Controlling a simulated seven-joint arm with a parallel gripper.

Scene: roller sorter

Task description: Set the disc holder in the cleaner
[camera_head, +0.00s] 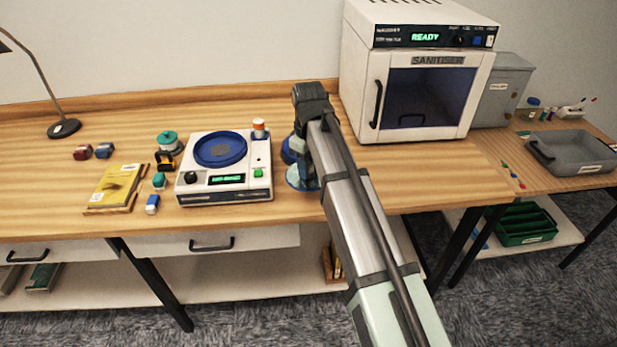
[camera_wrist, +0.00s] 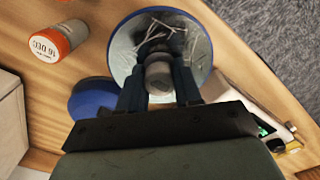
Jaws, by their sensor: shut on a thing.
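The disc holder appears to be a round, blue-rimmed dish (camera_wrist: 125,50) with a grey central post and thin pale strips inside. My gripper (camera_wrist: 158,85) is shut on the post, with a dark finger on each side. In the head view the dish (camera_head: 300,184) shows under my gripper (camera_head: 304,172), right of the white device; whether it touches the table is unclear. The cleaner appears to be the white cabinet marked SANITISER (camera_head: 487,92), at the back right. Its dark-windowed door looks shut, and its display reads READY.
A blue round piece (camera_wrist: 92,97) sits beside the dish. An orange-and-white jar (camera_wrist: 60,42) lies near it. The white device (camera_head: 228,188) has a blue round top. A yellow book (camera_head: 118,184) and small items lie further left. Bare table lies before the cabinet.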

